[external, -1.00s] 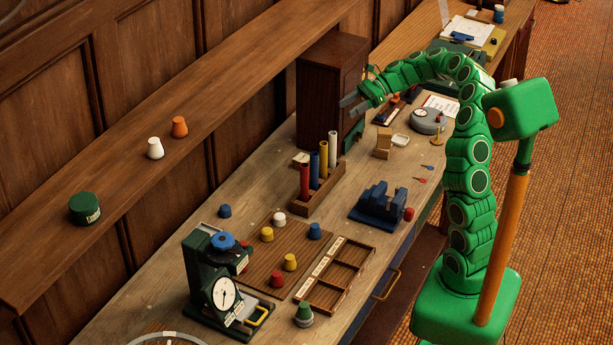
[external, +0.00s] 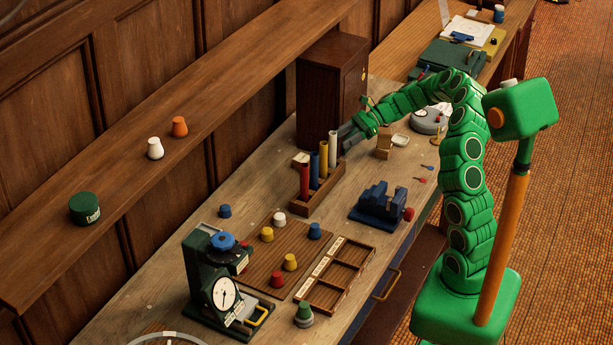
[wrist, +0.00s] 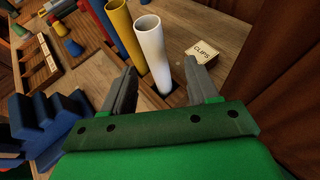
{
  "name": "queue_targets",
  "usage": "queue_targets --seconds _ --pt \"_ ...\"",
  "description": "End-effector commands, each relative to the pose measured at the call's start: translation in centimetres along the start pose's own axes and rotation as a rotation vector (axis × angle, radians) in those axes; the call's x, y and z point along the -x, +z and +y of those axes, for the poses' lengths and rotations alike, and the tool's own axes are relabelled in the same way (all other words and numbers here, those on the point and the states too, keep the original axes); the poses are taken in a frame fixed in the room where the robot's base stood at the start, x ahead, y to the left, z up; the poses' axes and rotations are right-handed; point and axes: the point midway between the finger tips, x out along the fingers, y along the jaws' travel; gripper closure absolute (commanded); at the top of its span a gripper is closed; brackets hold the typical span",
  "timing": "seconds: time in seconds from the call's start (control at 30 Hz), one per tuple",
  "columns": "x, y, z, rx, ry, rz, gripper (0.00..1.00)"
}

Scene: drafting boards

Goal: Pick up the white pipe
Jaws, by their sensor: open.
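The white pipe (external: 332,150) stands upright in a wooden rack (external: 322,201), at the end of a row with yellow, blue and red pipes. In the wrist view the white pipe (wrist: 153,58) shows its open top and appears between my two grey fingers. My gripper (external: 346,134) is open, just right of the pipe's upper part in the external view. In the wrist view my gripper (wrist: 161,70) has a finger on either side of the pipe, with gaps visible. Whether the fingers reach around it in depth I cannot tell.
The yellow pipe (wrist: 123,30) stands close beside the left finger. A small box marked CLIPS (wrist: 203,52) lies beyond the right finger. A dark wooden cabinet (external: 325,90) stands behind, and a blue vise (external: 380,204) stands in front of the rack.

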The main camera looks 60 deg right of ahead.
Motion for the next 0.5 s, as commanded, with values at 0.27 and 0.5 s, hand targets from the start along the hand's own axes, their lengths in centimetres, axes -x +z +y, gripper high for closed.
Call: queue_targets --seconds 0.27,0.5 --pt "-2.1 0.2 0.3 0.000 0.004 -0.001 0.41" --pt "-5.2 0.2 0.4 0.000 0.003 -0.001 0.41"
